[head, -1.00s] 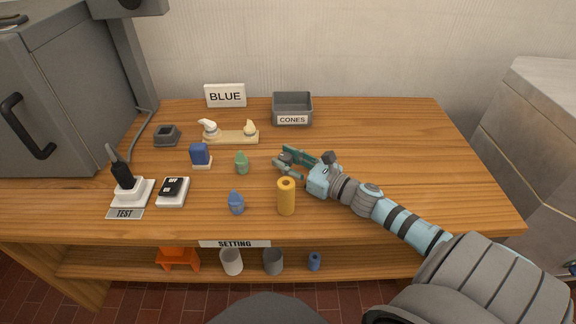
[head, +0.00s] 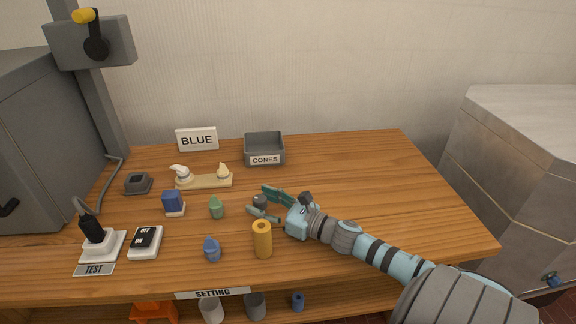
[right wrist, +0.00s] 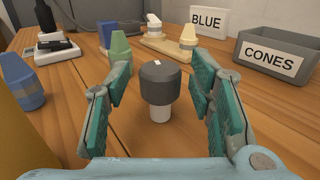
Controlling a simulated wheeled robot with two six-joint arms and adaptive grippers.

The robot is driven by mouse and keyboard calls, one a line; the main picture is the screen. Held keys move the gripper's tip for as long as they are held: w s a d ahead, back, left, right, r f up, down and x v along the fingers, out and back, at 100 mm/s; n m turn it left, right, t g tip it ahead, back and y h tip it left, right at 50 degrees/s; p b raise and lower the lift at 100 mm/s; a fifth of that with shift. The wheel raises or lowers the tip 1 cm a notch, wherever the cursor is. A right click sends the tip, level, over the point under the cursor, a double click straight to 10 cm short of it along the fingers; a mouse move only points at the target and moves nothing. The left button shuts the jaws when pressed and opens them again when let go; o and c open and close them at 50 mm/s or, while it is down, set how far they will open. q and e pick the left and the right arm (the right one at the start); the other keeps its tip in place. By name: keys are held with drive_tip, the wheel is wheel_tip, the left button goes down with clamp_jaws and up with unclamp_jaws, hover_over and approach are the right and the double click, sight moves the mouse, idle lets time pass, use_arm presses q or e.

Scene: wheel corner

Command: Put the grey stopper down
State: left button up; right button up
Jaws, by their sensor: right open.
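The grey stopper (right wrist: 158,82) has a dark grey rounded cap over a narrower white stem. It is upright and seems to stand on the wooden table (head: 365,170). In the head view the stopper (head: 259,201) shows small between the fingers of my right gripper (head: 266,204). In the right wrist view my right gripper (right wrist: 160,100) is open, with one teal-padded finger on each side of the stopper and a gap to both. My left gripper is not in view.
The grey CONES bin (head: 265,160) and BLUE sign (head: 197,140) are behind. The table's right side is clear.

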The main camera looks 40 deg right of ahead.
sight(265, 201)
drive_tip(key=p+v, duration=0.1)
drive_tip(key=v, duration=0.1)
drive_tip(key=p+v, duration=0.1)
drive_tip(key=p, duration=0.1)
drive_tip(key=r+p+v, duration=0.1)
drive_tip(key=p+v, duration=0.1)
drive_tip(key=shift+s+d, duration=0.15)
drive_tip(key=shift+s, duration=0.2)
drive_tip(key=v, duration=0.1)
drive_tip(key=p+v, duration=0.1)
drive_tip(key=v, duration=0.1)
drive_tip(key=p+v, duration=0.1)
drive_tip(key=shift+s+d+f, duration=0.1)
drive_tip(key=shift+s+f, duration=0.2)
drive_tip(key=shift+s, duration=0.05)
drive_tip(key=shift+s+d+f, duration=0.15)
drive_tip(key=shift+s, duration=0.3)
drive_tip(key=shift+p, duration=0.35)
